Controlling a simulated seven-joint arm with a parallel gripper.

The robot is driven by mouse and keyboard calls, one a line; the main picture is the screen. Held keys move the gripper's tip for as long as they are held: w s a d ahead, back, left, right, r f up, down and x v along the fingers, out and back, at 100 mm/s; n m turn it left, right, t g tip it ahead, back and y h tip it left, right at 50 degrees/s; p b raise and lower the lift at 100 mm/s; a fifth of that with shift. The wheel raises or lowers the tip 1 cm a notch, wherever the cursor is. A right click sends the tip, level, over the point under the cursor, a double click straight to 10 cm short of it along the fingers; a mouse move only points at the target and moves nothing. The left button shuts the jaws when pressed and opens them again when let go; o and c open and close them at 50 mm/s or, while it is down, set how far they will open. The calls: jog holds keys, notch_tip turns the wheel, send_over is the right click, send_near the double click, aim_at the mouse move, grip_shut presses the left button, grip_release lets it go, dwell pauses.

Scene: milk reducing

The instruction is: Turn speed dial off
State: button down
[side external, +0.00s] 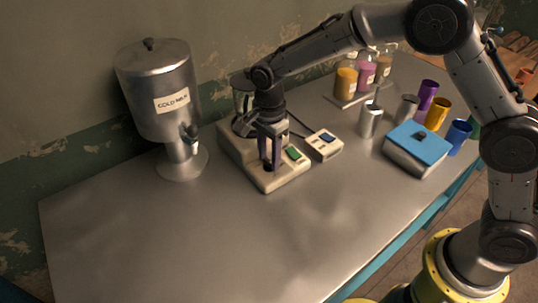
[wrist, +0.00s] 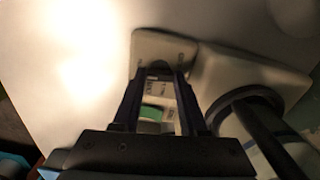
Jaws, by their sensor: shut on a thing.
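The pale stirrer-like device (side external: 236,147) stands on the metal table, with a glass vessel (side external: 243,92) at its back. A small dark knob (side external: 268,166), which looks like the speed dial, sits on its front panel beside a green display or switch (side external: 293,153). My gripper (side external: 271,164) points down at the panel with its fingers around the knob, shut on it. In the wrist view my gripper (wrist: 160,72) reaches the panel, and the green patch (wrist: 150,113) and a label show between the fingers. The dial's marking is hidden.
A steel cold milk dispenser (side external: 162,95) stands to the left. A small pale box with a display (side external: 324,145) sits right of the device. Metal and coloured cups, a blue-lidded box (side external: 419,143) and bottles (side external: 366,76) stand further right. The table's front left is clear.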

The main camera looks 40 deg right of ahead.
jog(key=n, duration=0.8)
jog(key=shift+n, duration=0.4)
jog(key=n, duration=0.4)
jog(key=shift+r+n, duration=0.1)
jog(key=shift+n, duration=0.2)
jog(key=n, duration=1.2)
jog(key=shift+n, duration=0.3)
jog(key=n, duration=0.8)
jog(key=shift+n, duration=0.3)
